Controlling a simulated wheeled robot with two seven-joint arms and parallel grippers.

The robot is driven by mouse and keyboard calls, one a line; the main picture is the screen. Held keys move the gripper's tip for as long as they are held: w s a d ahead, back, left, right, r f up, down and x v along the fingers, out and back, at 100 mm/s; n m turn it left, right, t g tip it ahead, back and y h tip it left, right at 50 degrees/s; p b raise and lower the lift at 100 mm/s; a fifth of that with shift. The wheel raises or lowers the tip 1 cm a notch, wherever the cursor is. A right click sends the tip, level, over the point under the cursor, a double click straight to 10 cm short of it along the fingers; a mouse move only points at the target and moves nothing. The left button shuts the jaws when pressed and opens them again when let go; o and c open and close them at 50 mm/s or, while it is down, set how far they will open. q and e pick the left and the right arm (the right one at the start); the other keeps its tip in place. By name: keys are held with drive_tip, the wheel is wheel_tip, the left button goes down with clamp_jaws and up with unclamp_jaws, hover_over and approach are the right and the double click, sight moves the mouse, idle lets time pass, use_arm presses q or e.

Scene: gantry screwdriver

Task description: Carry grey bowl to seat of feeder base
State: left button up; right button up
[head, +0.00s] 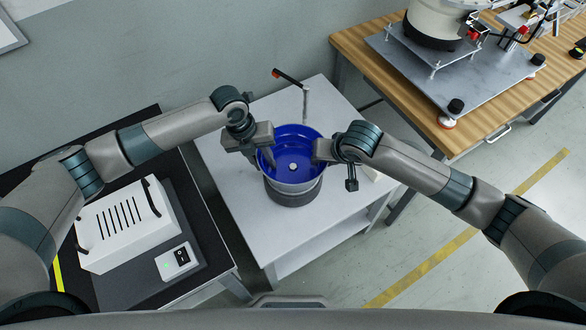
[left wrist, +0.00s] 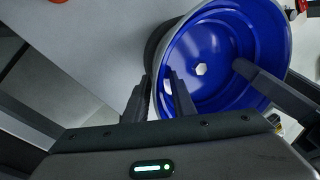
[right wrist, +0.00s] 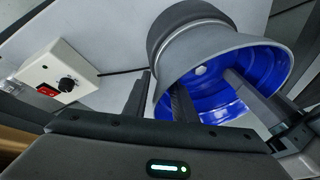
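The grey bowl (head: 316,180), blue inside with a pale hexagonal nut at its centre, is upright over a dark round base (head: 293,197) on the white table. I cannot tell whether bowl and base touch. My left gripper (head: 260,160) straddles the bowl's left rim, one finger inside and one outside, with a gap between them. My right gripper (head: 322,150) straddles the right rim the same way. The bowl wall lies between the fingers in the left wrist view (left wrist: 160,88) and the right wrist view (right wrist: 162,90). Both grippers look open around the wall.
The white table (head: 310,230) has free room in front. A post with a red-tipped arm (head: 290,78) stands behind the bowl. A control box (right wrist: 55,72) with a red switch sits nearby. A dark table on the left holds a white vented box (head: 125,225). A wooden bench (head: 375,50) with machinery stands back right.

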use_arm(q)
drive_tip(key=shift+a, duration=0.15)
use_arm(e)
drive_tip(key=shift+r, duration=0.1)
use_arm(q)
drive_tip(key=shift+r, duration=0.25)
use_arm(e)
drive_tip(key=shift+w, duration=0.1)
use_arm(q)
drive_tip(key=v, duration=1.1)
drive_tip(key=shift+r, duration=0.2)
drive_tip(key=shift+s, duration=0.1)
use_arm(e)
drive_tip(key=shift+r, duration=0.1)
drive_tip(key=v, duration=1.2)
drive_tip(key=shift+d, duration=0.1)
